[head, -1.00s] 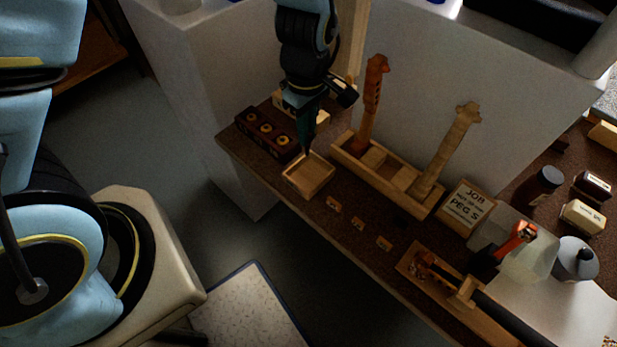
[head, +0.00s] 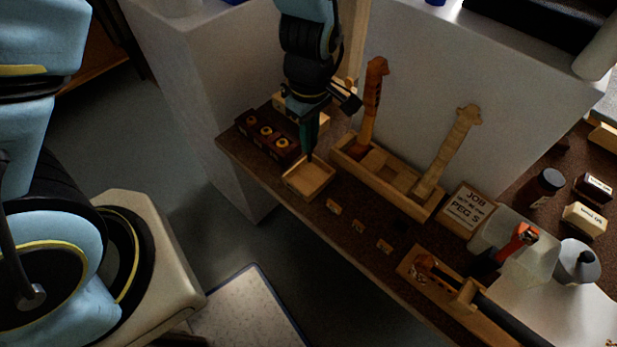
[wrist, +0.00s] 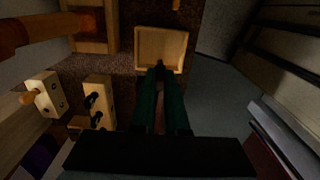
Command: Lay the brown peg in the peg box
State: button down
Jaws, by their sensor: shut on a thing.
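In the wrist view my gripper (wrist: 160,72) is shut on a small dark thing, probably the brown peg (wrist: 160,66), at the fingertips by the tray's edge. The peg is mostly hidden by the fingers, and its colour is hard to tell. I cannot tell whether it touches the tray.
A wooden cradle (head: 399,189) with two upright violin necks stands to the right.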

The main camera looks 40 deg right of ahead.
aim_at(309, 160)
jog(key=shift+f+b, duration=0.7)
jog(key=shift+f, duration=0.45)
jog(key=shift+f+b, duration=1.75)
jog(key=shift+f, duration=0.75)
dwell(0.9)
jog(key=c, duration=0.8)
grip_release()
jog(key=shift+c, duration=0.2)
jog(key=shift+r, duration=0.1)
